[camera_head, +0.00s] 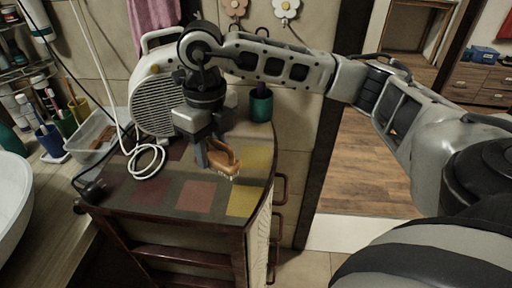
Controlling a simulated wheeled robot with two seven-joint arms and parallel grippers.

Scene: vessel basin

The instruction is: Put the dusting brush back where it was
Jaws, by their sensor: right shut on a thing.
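The dusting brush (223,160) has a brown wooden body with pale bristles beneath. My right gripper (215,156) points down and is shut on it, above the right half of the small cabinet's patchwork top (245,201). I cannot tell whether the bristles touch the top. Part of the brush is hidden by the gripper's fingers. My left gripper is not in view.
A cream fan heater (155,105) stands behind, with a white coiled cord (150,158) at left. A teal cup (261,106) stands at the back right. A clear tray (92,138) and a white basin (12,195) lie left. The cabinet top's front is clear.

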